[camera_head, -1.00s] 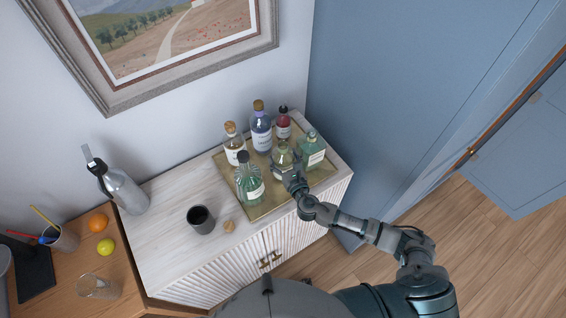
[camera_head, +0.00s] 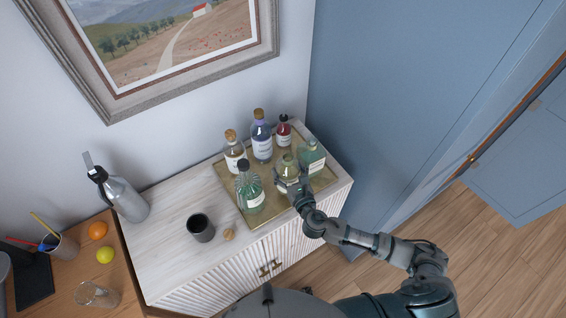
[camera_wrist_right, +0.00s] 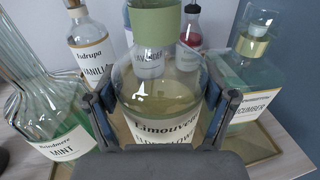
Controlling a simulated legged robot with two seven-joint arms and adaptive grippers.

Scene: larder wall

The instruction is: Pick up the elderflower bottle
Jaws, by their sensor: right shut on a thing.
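The elderflower bottle (camera_head: 287,169) is a round clear bottle with pale yellow-green liquid and a green top, at the front of the brass tray. My right gripper (camera_head: 293,184) is shut on it. In the right wrist view the bottle's body (camera_wrist_right: 160,88) is between the two fingers, one on each side. Its label is partly hidden by the gripper. I cannot tell whether its base still touches the tray. My left gripper is not in view.
Close around it on the tray (camera_head: 262,216) stand the mint (camera_head: 250,192), vanilla (camera_head: 235,154), lavender (camera_head: 262,142), red (camera_head: 283,133) and cucumber (camera_head: 311,157) bottles. A dark cup (camera_head: 201,228) and a cork (camera_head: 228,234) are on the cabinet at left. A blue wall (camera_head: 400,100) rises at right.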

